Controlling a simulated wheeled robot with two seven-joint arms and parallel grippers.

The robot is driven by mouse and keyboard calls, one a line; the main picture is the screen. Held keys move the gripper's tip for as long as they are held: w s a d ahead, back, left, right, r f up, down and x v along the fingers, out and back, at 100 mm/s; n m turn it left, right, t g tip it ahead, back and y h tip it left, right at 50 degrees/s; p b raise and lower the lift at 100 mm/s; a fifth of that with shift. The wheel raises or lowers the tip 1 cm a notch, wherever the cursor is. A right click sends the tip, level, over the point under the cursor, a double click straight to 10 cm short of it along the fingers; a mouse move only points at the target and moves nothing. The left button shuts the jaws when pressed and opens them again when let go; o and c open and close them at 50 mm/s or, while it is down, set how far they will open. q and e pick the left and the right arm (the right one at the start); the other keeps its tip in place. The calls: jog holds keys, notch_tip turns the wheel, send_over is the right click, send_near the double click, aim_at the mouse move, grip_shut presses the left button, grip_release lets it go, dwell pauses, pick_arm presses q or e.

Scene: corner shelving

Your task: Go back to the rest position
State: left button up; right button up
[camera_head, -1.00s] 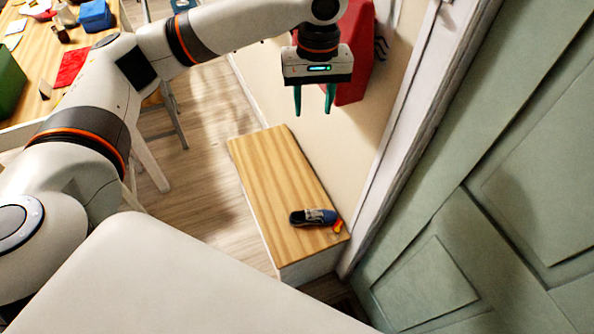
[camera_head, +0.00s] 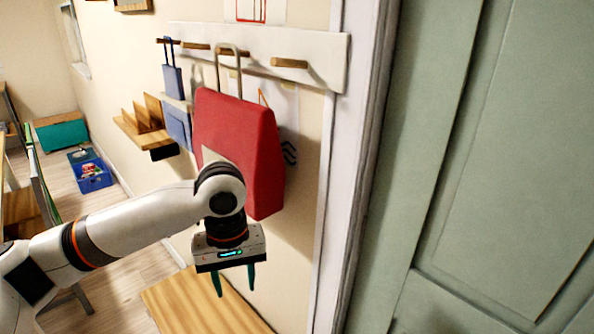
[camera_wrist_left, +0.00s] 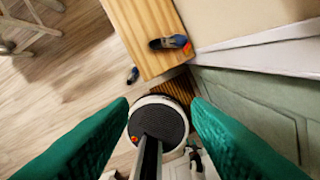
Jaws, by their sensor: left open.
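My left gripper (camera_head: 234,279) hangs pointing down in front of the wall in the head view, below a red bag on a peg. Its two green fingers are apart and nothing is between them. In the left wrist view the open fingers (camera_wrist_left: 158,130) frame part of my own body and the floor below. My right gripper is in neither view.
The red bag (camera_head: 240,150) hangs from the peg rail (camera_head: 330,55). A wooden bench (camera_head: 190,305) stands below; a shoe (camera_wrist_left: 170,43) lies on it and another (camera_wrist_left: 133,75) on the floor. A green door (camera_head: 490,180) is at right.

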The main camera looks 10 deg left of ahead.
pick_arm(q)
jog(key=s+d+f+m+t+h, duration=0.35)
jog(key=s+d+f+m, duration=0.45)
jog(key=d+f, duration=0.55)
jog(key=s+a+f+n+y, duration=0.1)
jog(key=s+a+f+y, duration=0.1)
jog(key=s+a+f, duration=0.4)
jog(key=s+a+f+y, duration=0.25)
jog(key=s+a, duration=0.35)
jog(key=a, duration=0.3)
notch_tip(320, 180, down, 26)
jog(key=d+g+h, duration=0.1)
jog(key=d, duration=0.1)
jog(key=s+a+f, duration=0.2)
jog(key=s+f, duration=0.5)
jog(key=s, duration=0.2)
jog(key=s+a+f+g, duration=0.1)
jog(key=s+f, duration=0.7)
jog(key=shift+s+a+f, duration=0.3)
jog(key=shift+s+a, duration=0.05)
jog(key=shift+a, duration=0.05)
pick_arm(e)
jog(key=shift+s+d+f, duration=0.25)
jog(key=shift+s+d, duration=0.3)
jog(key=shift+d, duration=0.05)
